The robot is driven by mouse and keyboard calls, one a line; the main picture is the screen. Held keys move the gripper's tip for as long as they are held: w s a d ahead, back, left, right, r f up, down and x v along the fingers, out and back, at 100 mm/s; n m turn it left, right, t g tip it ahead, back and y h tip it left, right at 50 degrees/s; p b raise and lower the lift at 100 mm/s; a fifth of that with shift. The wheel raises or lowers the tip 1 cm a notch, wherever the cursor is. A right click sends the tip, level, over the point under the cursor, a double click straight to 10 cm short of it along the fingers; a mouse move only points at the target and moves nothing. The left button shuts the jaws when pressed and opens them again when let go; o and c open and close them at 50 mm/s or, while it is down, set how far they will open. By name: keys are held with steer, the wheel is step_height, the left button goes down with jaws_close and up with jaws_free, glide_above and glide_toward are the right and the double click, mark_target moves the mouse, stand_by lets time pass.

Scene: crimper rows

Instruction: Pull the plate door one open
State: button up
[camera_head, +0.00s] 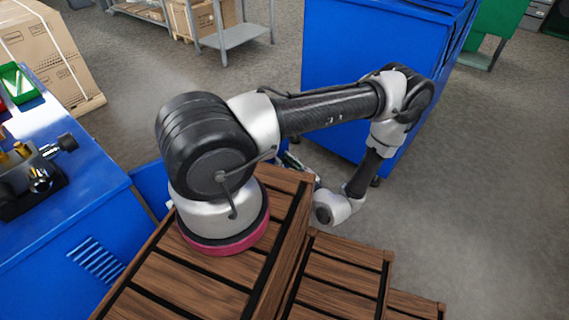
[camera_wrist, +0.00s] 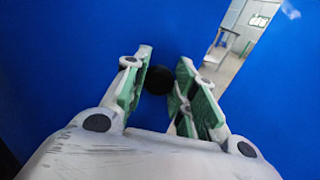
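In the wrist view my gripper (camera_wrist: 160,72) is open, with green-padded fingers apart. A small round black knob (camera_wrist: 158,80) shows at the fingertips, against a smooth blue panel (camera_wrist: 60,50); the left finger hides part of it. Whether either finger touches the knob I cannot tell. In the head view my gripper (camera_head: 296,162) shows only as a small piece below my arm, beyond the wooden slats. A blue panel (camera_head: 152,188) stands beside the blue workbench (camera_head: 85,215); I cannot tell whether it is the plate door.
A large blue cabinet (camera_head: 345,60) stands beyond my arm. Wooden slatted steps (camera_head: 335,270) fill the lower middle. Cardboard boxes (camera_head: 40,55) and a grey shelf (camera_head: 235,35) are at the back left. Grey floor on the right is clear.

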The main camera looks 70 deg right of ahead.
steer(key=o, duration=0.4)
step_height(320, 180, up, 10)
stand_by(0.4)
steer(key=shift+s, duration=0.1)
stand_by(0.5)
